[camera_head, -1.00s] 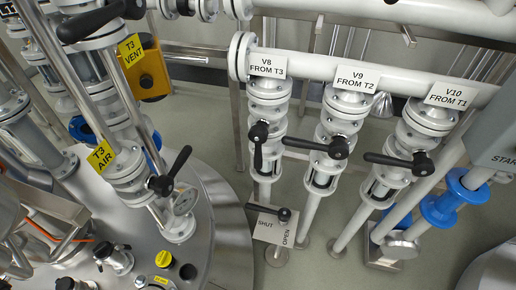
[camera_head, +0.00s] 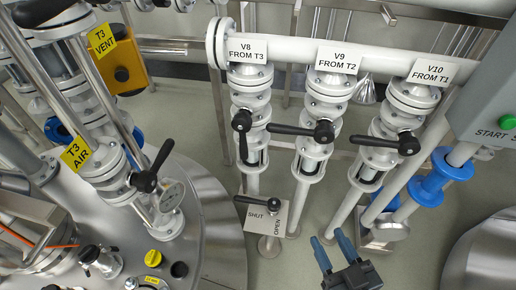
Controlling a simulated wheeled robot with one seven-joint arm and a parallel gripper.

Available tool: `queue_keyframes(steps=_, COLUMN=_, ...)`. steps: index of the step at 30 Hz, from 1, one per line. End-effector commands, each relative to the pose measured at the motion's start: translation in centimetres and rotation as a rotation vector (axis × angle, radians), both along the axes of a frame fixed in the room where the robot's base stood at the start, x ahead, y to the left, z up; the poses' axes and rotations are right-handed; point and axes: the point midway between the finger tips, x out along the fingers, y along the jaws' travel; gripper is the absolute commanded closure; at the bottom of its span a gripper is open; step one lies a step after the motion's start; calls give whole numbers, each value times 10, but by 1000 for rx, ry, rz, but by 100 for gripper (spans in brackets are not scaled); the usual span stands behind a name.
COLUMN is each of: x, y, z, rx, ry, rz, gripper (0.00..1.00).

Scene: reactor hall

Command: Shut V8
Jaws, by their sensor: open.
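The valve V8 (camera_head: 242,120) hangs under the label "V8 FROM T3" (camera_head: 247,50), leftmost of three valves on the white header pipe. Its black handle (camera_head: 243,147) points down, along its pipe. My gripper (camera_head: 328,240) is at the lower right, its two blue fingers apart with nothing between them. It is below and to the right of V8's handle, apart from it, and touches no valve that I can see.
V9's handle (camera_head: 290,129) and V10's handle (camera_head: 375,141) both point left, across their pipes. A plate marked SHUT and OPEN (camera_head: 274,222), with a small black lever (camera_head: 256,201), stands below V8. The T3 AIR valve handle (camera_head: 160,158) is to the left.

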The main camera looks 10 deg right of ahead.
Motion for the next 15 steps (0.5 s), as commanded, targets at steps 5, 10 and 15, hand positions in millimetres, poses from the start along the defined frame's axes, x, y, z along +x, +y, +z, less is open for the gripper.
queue_keyframes(steps=5, x=82, y=36, z=-15, rx=16, ry=-45, rz=39, gripper=53)
queue_keyframes(steps=10, x=151, y=78, z=-15, rx=38, ry=-77, rz=73, gripper=53)
queue_keyframes(steps=15, x=198, y=112, z=-7, rx=56, ry=-96, rz=97, gripper=53)
